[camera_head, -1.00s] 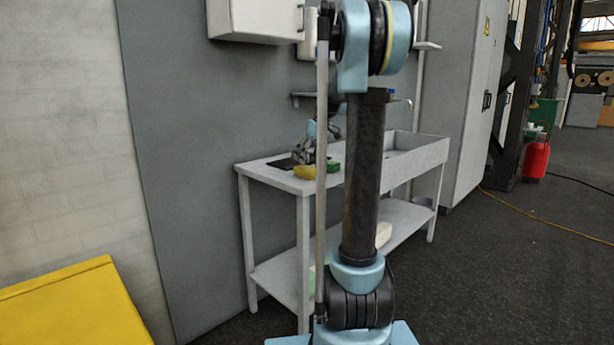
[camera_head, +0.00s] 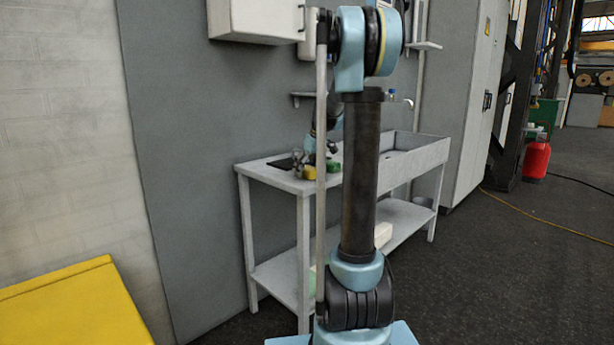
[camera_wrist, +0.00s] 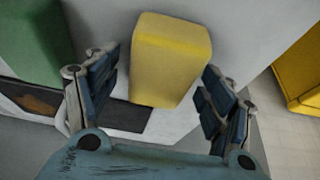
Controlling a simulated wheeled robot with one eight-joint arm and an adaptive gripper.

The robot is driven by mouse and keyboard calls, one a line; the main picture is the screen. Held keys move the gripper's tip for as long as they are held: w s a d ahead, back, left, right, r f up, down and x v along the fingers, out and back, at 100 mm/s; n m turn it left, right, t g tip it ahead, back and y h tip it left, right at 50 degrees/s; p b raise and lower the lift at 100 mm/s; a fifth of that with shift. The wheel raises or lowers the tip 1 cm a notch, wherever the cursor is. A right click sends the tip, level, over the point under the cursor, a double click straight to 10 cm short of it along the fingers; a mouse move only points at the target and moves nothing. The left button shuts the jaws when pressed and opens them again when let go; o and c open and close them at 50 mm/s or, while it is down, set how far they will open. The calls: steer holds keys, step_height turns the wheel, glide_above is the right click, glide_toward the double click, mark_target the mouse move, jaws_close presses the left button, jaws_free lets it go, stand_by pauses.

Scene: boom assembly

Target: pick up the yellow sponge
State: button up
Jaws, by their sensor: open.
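The yellow sponge (camera_wrist: 170,58) lies on the white worktop and fills the middle of the wrist view, with its near end between the two fingers. My gripper (camera_wrist: 160,95) is open, one finger on each side of the sponge, with a gap on both sides. Whether the fingers reach down to the sponge's height I cannot tell. In the head view the sponge (camera_head: 310,173) shows small near the front edge of the worktop, partly covered by my gripper (camera_head: 306,166).
A green block (camera_wrist: 35,42) lies left of the sponge, close to the left finger; it also shows in the head view (camera_head: 333,166). A dark flat item (camera_head: 282,164) lies on the white table (camera_head: 262,172). A sink basin is at the table's right. A yellow box (camera_head: 75,310) stands front left.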

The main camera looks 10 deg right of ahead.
steer(key=shift+f, duration=0.25)
stand_by(0.3)
steer(key=shift+c, duration=0.2)
steer(key=c, duration=0.9)
